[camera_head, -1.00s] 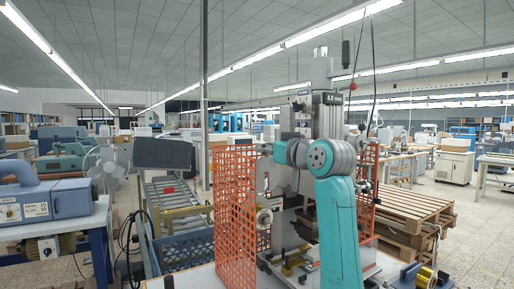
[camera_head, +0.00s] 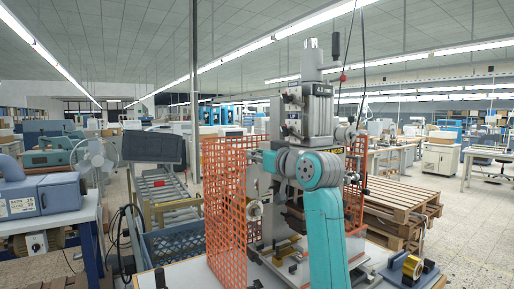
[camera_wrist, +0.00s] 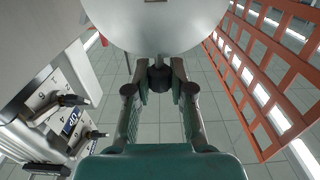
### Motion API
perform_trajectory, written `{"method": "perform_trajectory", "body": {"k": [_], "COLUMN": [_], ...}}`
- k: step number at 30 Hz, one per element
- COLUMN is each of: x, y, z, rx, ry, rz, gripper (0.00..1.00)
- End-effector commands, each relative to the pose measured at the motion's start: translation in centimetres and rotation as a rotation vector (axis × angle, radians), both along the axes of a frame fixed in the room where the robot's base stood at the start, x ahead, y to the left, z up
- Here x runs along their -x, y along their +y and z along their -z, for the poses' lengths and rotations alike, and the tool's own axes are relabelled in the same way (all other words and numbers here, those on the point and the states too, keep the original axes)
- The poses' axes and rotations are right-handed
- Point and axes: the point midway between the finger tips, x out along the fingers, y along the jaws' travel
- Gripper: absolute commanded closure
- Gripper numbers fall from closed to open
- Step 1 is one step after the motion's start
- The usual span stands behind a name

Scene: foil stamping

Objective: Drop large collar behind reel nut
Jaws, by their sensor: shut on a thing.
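In the wrist view the two fingers of my gripper (camera_wrist: 159,70) reach up from the teal wrist and close in at the lower edge of a large pale round disc. In the head view my arm reaches left towards the press (camera_head: 308,105); the fingers and the held part cannot be made out there. I cannot pick out the reel nut.
An orange mesh guard (camera_head: 226,205) stands left of the press and is close on the right in the wrist view (camera_wrist: 268,85). A blue crate (camera_head: 178,243) is left of it. A gold foil reel (camera_head: 412,267) lies at the front right; wooden pallets (camera_head: 400,205) stand behind.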

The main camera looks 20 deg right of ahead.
Motion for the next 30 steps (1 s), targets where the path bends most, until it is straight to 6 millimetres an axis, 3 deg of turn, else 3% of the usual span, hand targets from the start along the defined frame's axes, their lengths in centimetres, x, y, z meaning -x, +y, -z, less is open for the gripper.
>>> {"method": "perform_trajectory", "body": {"k": [9,30], "x": [0.0,0.0], "y": [0.0,0.0], "z": [1.5,1.6], "rx": [-0.001,0.0], "ry": [-0.001,-0.001], "rz": [0.0,0.0], "gripper": [1.0,1.0]}}
